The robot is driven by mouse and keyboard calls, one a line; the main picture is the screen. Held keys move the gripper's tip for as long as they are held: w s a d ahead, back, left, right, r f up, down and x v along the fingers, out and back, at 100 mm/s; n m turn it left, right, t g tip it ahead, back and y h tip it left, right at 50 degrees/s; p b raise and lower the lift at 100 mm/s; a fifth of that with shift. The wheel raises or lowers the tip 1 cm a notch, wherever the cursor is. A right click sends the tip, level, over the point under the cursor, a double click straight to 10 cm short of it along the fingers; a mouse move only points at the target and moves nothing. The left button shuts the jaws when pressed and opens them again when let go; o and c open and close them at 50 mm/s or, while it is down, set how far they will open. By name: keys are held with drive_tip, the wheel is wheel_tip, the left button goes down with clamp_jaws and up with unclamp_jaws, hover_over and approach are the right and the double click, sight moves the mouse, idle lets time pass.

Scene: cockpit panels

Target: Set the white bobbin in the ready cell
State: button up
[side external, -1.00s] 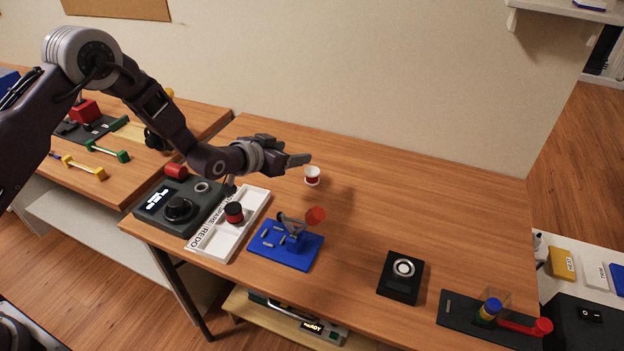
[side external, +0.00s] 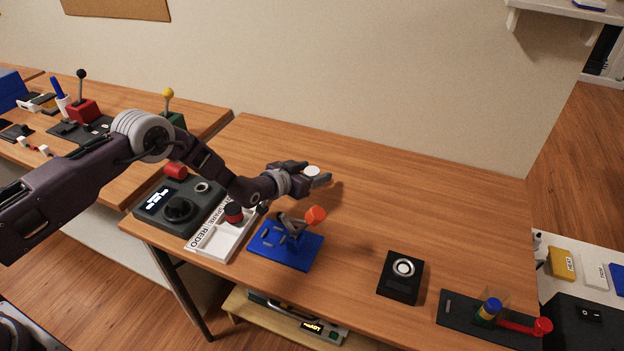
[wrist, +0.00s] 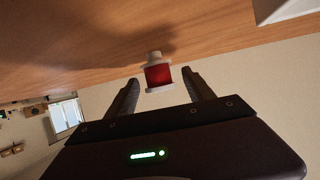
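The white bobbin, with white flanges and a red winding, stands on the table; in the side view only its white top (side external: 312,171) shows clearly at my fingers. In the wrist view the bobbin (wrist: 158,76) is between the tips of my open fingers, with gaps on both sides. My gripper (side external: 318,178) is low over the table, pointing right; it also shows in the wrist view (wrist: 160,82). The white tray (side external: 227,246) has cells with SPARE and REDO lettering. A bobbin with a black top and red winding (side external: 234,213) stands in it. My arm hides the tray's far end.
A blue fixture (side external: 286,247) with a red-tipped lever stands right of the tray. A dark dial box (side external: 180,208) is left of it. A black box with a ring (side external: 402,277) stands farther right. The table behind and right of my gripper is clear.

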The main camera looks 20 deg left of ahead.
sight(310, 171)
clamp_jaws()
drive_tip(key=shift+r, duration=0.4)
drive_tip(key=r, duration=0.8)
drive_tip(key=shift+s+a+r, duration=0.15)
drive_tip(key=shift+a+r, duration=0.15)
drive_tip(key=shift+r, duration=0.1)
drive_tip(key=s+a+r, duration=0.1)
drive_tip(key=s+a, duration=1)
drive_tip(key=s, duration=0.1)
drive_tip(key=shift+n+y, duration=0.3)
drive_tip(key=shift+y, duration=0.1)
wheel_tip(310, 171, down, 10)
drive_tip(key=shift+s+a+r, duration=0.1)
drive_tip(key=shift+s+a, duration=0.05)
